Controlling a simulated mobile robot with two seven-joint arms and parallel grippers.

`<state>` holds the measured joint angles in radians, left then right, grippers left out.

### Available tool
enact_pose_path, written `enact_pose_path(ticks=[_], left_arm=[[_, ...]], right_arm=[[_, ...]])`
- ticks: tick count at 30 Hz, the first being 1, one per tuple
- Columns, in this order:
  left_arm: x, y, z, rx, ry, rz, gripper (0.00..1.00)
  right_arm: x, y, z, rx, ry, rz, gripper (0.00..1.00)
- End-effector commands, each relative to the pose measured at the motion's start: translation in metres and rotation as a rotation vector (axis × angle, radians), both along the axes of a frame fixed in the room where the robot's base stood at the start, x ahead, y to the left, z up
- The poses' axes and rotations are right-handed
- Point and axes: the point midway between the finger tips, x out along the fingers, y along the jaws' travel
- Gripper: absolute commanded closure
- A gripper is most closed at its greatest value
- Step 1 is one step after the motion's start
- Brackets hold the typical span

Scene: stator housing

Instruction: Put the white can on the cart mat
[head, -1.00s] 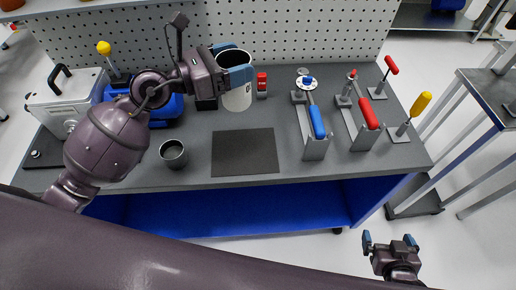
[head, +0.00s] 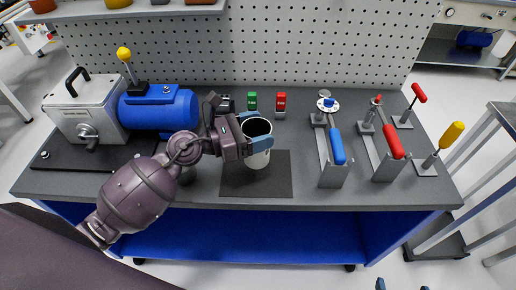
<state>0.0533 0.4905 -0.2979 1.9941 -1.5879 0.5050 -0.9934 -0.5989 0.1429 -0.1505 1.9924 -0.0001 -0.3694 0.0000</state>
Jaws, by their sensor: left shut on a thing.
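The white can (head: 258,156) is upright in the head view, with its open top facing up. My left gripper (head: 252,131) is shut on it near the rim, one finger on each side. The dark cart mat (head: 262,187) lies flat on the grey cart top. The can shows over the back part of the mat; I cannot tell whether its base touches it. My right gripper (head: 402,286) shows only as two fingertips, apart, at the bottom edge, with nothing seen between them.
A dark cup (head: 187,176) is partly hidden behind my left arm. A blue motor (head: 160,109) stands at left. Green (head: 252,101) and red (head: 281,102) items stand behind the mat. Blue-handled (head: 337,146) and red-handled (head: 392,142) clamps stand to the right.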

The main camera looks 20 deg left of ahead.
Motion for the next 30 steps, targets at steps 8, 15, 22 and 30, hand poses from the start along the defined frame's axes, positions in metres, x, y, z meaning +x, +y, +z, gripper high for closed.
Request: enact_pose_path(ticks=[8, 15, 22, 30], left_arm=[[0.000, 0.000, -0.023, -0.002, 0.002, 0.000, 0.53], [0.000, 0.000, -0.053, -0.001, 0.002, 0.000, 0.53], [0.000, 0.000, -0.053, 0.000, -0.001, -0.001, 0.53], [0.000, 0.000, -0.057, 0.001, -0.001, -0.001, 0.24]], right_arm=[[-0.002, 0.000, -0.012, 0.000, 0.010, 0.000, 0.00], [-0.005, 0.000, -0.026, 0.000, 0.022, 0.000, 0.00], [-0.007, 0.000, -0.026, 0.000, 0.025, -0.002, 0.00], [-0.011, -0.001, -0.031, 0.000, 0.034, -0.003, 0.00]])
